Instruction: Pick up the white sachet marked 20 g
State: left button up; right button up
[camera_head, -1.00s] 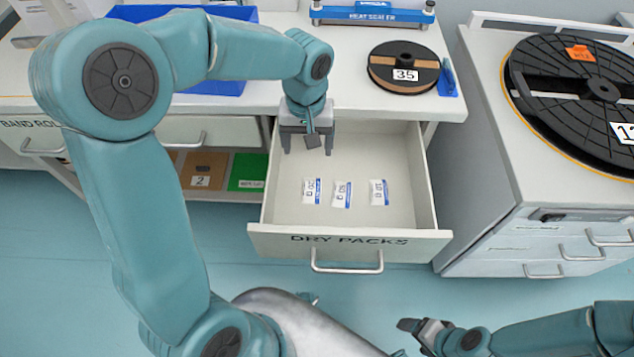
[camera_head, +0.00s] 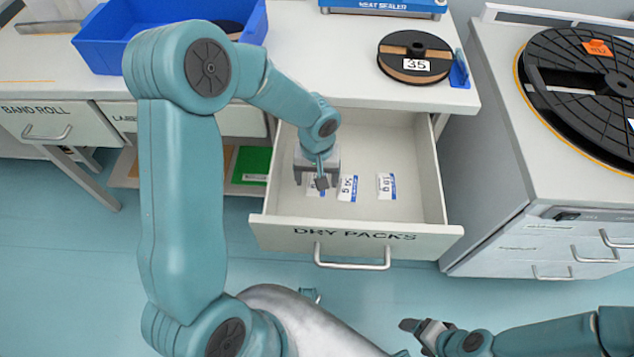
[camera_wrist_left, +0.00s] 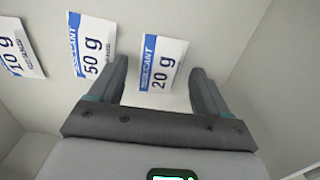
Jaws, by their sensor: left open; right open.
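The white 20 g sachet (camera_wrist_left: 158,52), with a blue band, lies in the open dry packs drawer (camera_head: 280,233). In the head view the 20 g sachet (camera_head: 313,191) is the leftmost one, partly hidden under my left gripper (camera_head: 318,182). In the left wrist view the sachet shows between the two spread fingers of the left gripper (camera_wrist_left: 160,72), which is open and empty; I cannot tell the height between them. My right gripper (camera_head: 425,328) is open and empty, outside the drawer at the lower right.
A 50 g sachet (camera_head: 348,188) lies just right of the 20 g one, and a 10 g sachet (camera_head: 386,187) farther right. The drawer walls enclose them. A blue bin (camera_head: 97,52) and a reel marked 35 (camera_head: 414,56) stand on the counter.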

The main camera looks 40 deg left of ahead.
pick_arm(q)
jog(key=shift+f, duration=0.1)
jog(key=c, duration=1)
jog(key=shift+c, duration=0.2)
